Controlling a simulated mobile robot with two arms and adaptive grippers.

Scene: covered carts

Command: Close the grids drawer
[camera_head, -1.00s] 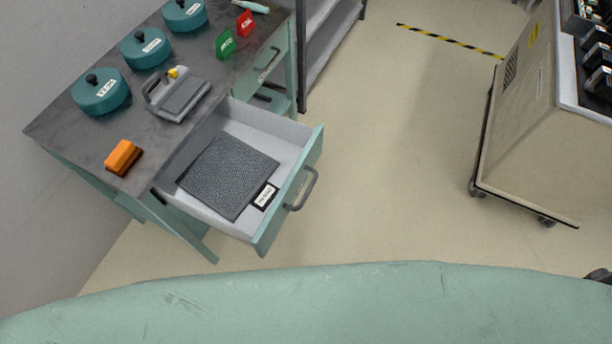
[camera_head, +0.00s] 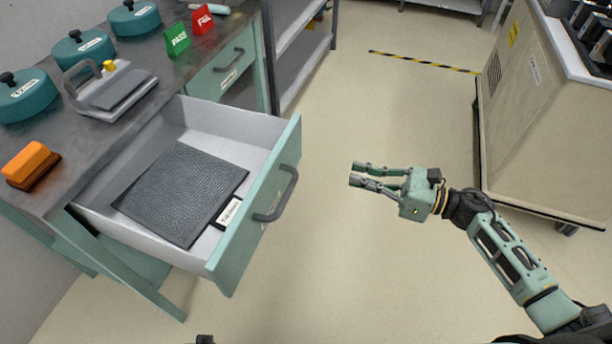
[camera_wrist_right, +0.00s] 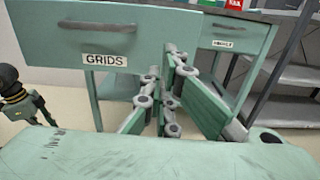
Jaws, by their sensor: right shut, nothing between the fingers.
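The grids drawer (camera_head: 252,222) is pulled far out of the grey-topped bench in the head view. Its green front has a dark bar handle (camera_head: 285,195). In the right wrist view the drawer front (camera_wrist_right: 140,45) carries a "GRIDS" label (camera_wrist_right: 105,60). A dark textured mat (camera_head: 180,195) and a small label card lie inside. My right gripper (camera_head: 357,174) is shut and empty, right of the drawer front and clear of the handle, its fingers pointing left. A dark wrist part of my left arm shows at the left of the right wrist view; its fingers cannot be made out.
The bench top (camera_head: 160,85) holds teal lidded pots, a grey hand-held device, an orange block (camera_head: 30,163) and green and red signs. A second drawer (camera_head: 225,75) beside it is closed. Grey shelving stands behind, a beige cart (camera_head: 545,130) at right. Open floor lies between.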

